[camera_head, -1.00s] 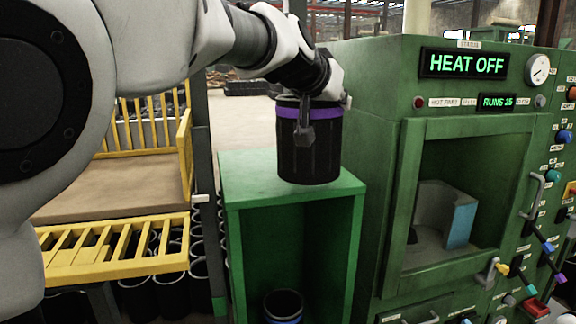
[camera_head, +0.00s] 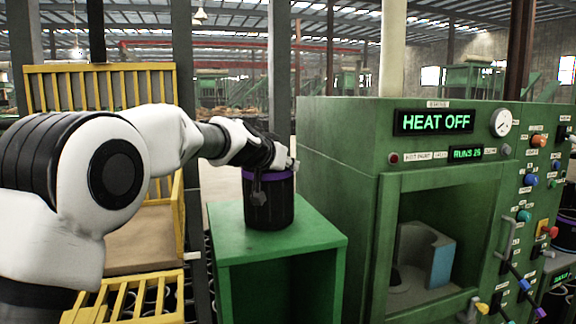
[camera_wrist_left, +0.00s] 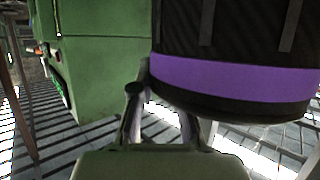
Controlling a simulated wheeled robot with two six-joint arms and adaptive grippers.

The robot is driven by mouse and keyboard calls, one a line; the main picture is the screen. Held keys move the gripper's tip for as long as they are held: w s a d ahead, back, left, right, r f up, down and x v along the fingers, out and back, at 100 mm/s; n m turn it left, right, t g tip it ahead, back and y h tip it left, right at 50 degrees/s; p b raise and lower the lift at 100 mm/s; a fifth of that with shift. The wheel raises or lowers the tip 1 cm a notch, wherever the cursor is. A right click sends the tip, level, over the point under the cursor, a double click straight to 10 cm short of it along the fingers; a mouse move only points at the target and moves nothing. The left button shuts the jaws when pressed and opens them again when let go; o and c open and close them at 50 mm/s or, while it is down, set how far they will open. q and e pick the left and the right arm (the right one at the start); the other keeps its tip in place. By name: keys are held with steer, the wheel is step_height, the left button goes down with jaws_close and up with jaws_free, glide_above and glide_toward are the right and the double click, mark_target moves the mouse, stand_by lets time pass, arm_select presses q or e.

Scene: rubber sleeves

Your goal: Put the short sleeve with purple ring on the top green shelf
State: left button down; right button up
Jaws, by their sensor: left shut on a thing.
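The short black sleeve with a purple ring (camera_head: 270,212) is upright at the top of the green shelf (camera_head: 313,232). Its bottom edge appears at the shelf's top surface; I cannot tell if it rests there or hangs just above. My right gripper is not in view.
The green press (camera_head: 345,150) with a "HEAT OFF" display stands just right of the shelf. A yellow-railed bin (camera_head: 100,85) and a yellow grate (camera_head: 130,300) are at left. Bare shelf top shows right of and in front of the sleeve.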

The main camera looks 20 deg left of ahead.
arm_select(q)
steer(key=shift+w+a+f, duration=0.1)
steer(key=shift+w+f, duration=0.15)
steer(key=shift+w, duration=0.25)
steer(key=c, duration=1.2)
jaws_free()
steer(key=shift+f, duration=0.1)
steer(key=shift+o, duration=0.2)
steer(key=shift+s, duration=0.1)
steer(key=b+v, duration=0.3)
steer(key=v, duration=0.9)
